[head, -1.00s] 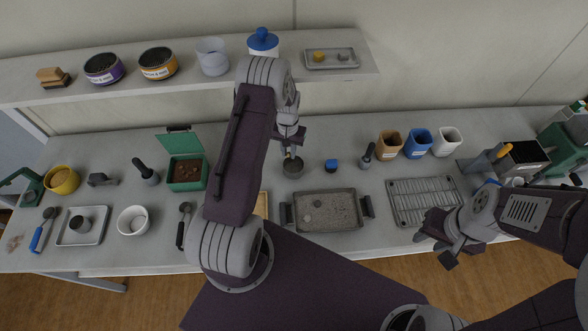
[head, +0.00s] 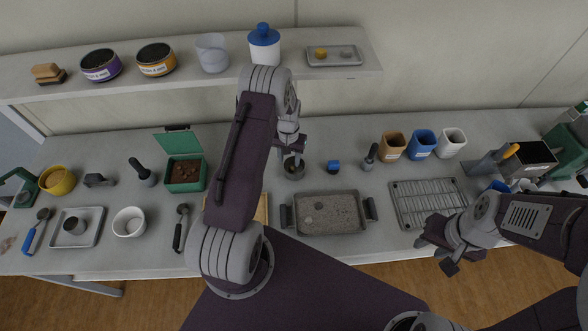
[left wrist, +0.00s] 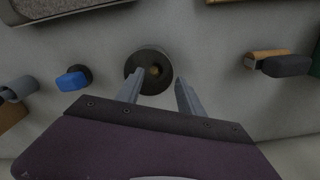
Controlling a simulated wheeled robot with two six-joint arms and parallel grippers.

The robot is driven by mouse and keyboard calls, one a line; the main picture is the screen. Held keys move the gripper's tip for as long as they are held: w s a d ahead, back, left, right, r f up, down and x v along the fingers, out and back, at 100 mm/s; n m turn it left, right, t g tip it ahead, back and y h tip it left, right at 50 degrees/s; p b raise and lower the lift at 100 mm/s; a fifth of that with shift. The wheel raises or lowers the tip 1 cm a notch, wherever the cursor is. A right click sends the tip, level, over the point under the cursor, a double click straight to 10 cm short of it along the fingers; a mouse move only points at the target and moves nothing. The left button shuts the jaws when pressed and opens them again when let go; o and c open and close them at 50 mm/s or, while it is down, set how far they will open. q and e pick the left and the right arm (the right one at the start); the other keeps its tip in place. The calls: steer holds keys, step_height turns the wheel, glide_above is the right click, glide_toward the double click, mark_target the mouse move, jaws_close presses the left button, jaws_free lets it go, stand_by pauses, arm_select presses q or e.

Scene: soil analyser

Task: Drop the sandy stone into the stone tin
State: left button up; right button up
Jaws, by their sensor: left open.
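The stone tin (head: 293,173) is a small dark round tin on the bench, below my left gripper in the head view. In the left wrist view the tin (left wrist: 134,72) appears as a dark disc, and the sandy stone (left wrist: 154,70) lies inside it near its middle. My left gripper (head: 291,158) is above the tin; in the left wrist view its fingers (left wrist: 158,84) are spread and empty. My right gripper (head: 437,254) hangs at the bench's front edge at the right, its fingers apart, away from the tin.
A small blue-topped item (head: 333,167) stands just right of the tin, with a dark-handled tool (head: 370,157) beyond it. A grey tray (head: 329,212) lies in front and a wire rack (head: 425,200) to its right. The shelf (head: 200,87) runs behind.

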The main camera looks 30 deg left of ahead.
arm_select(q)
step_height(320, 180, up, 9)
steer(key=b, duration=0.2)
steer(key=shift+f, duration=0.2)
stand_by(0.4)
steer(key=s+d+r+m+t+b, duration=0.2)
steer(key=s+d+r+b, duration=0.3)
steer(key=d, duration=0.3)
steer(key=s+d+f, duration=0.1)
steer(key=s, duration=0.5)
steer(key=s+d+f, duration=0.1)
steer(key=s+d, duration=0.1)
steer(key=s, duration=0.5)
steer(key=shift+s+f+g, duration=0.15)
steer(key=shift+f+g, duration=0.15)
steer(key=shift+g, duration=0.1)
steer(key=shift+s, duration=0.15)
